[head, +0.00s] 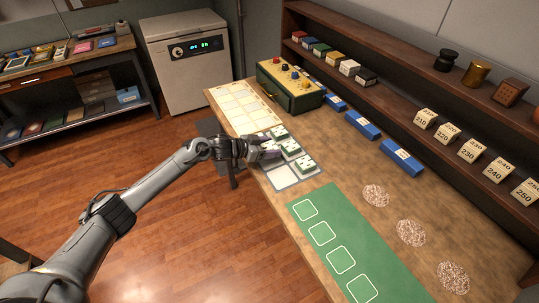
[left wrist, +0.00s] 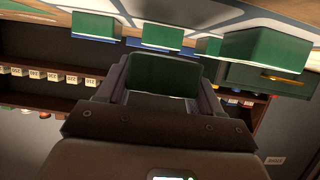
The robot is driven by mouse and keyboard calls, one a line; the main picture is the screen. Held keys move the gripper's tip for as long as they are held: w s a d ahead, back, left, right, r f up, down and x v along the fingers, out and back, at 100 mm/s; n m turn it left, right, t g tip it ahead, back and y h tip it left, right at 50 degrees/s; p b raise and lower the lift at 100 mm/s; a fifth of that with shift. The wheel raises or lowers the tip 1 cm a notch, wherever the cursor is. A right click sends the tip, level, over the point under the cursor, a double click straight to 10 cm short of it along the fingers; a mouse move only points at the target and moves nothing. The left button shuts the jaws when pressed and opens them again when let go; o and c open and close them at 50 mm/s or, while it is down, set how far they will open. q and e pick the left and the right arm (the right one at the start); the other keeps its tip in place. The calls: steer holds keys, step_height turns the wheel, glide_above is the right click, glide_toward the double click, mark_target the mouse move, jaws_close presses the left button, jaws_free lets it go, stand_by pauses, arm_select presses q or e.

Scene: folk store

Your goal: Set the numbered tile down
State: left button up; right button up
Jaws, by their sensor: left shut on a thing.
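My left gripper (head: 262,154) is at the left edge of a white-celled tray (head: 284,186) on the wooden counter. In the left wrist view it is shut on a green-backed tile (left wrist: 163,74), held between its two fingers. In the head view the fingers mostly hide this tile, and its number cannot be read. I cannot tell whether it touches the tray. Other green-and-white tiles stand close by on the tray: a far one (head: 280,132), a middle one (head: 290,147) and a near one (head: 306,163). My right gripper is not in view.
A green mat (head: 352,245) with white outlined squares lies nearer on the counter. A pale grid sheet (head: 243,108) and a green box with colored knobs (head: 290,88) are beyond the tray. Blue blocks (head: 402,161) line the shelf foot. Speckled round patches (head: 411,233) lie at right.

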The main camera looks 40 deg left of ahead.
arm_select(q)
steer(key=shift+f+b, duration=0.35)
steer(key=shift+f, duration=1.4)
steer(key=shift+f, duration=0.15)
steer(key=o, duration=1.2)
steer(key=shift+c, duration=0.2)
steer(key=shift+r, duration=0.2)
steer(key=p+v, duration=0.3)
steer(key=v, duration=0.9)
steer(key=shift+d, duration=0.15)
